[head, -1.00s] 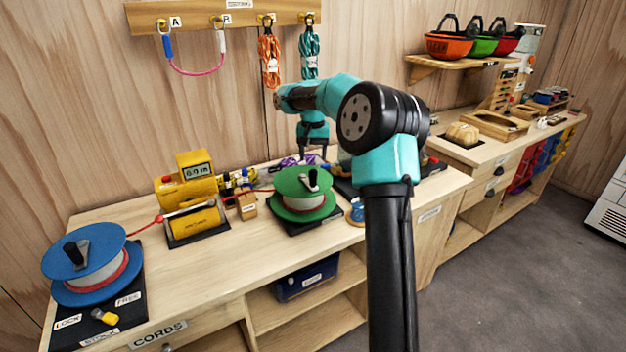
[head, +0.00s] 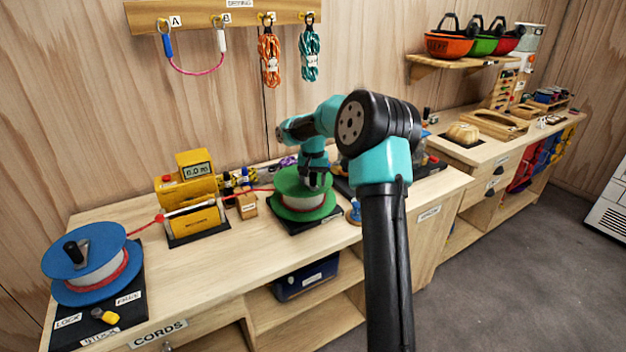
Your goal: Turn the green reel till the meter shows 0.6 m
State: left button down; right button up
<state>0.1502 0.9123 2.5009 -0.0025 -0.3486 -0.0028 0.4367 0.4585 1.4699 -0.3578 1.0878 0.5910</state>
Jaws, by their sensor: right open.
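The green reel (head: 296,206) stands on a dark base on the bench. My right gripper (head: 314,184) is open and over the top of the reel, pointing down at its crank handle. The handle is mostly hidden behind the gripper, so I cannot tell whether the fingers touch it. The yellow meter (head: 195,171) has a small display that appears to read 0.0 m. A red cord runs from the blue reel (head: 85,262) at the left through the meter unit to the green reel. My left gripper is not in view.
A lever with a yellow knob (head: 108,316) sits by the LOCK and FREE labels. A small wooden block (head: 247,205) and bottles stand between meter and reel. A blue spool (head: 354,213) is just right of the reel. The front bench top is clear.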

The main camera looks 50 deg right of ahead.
jog(key=shift+c, duration=0.5)
jog(key=c, duration=0.9)
jog(key=shift+w+a, duration=0.1)
jog(key=shift+a, duration=0.05)
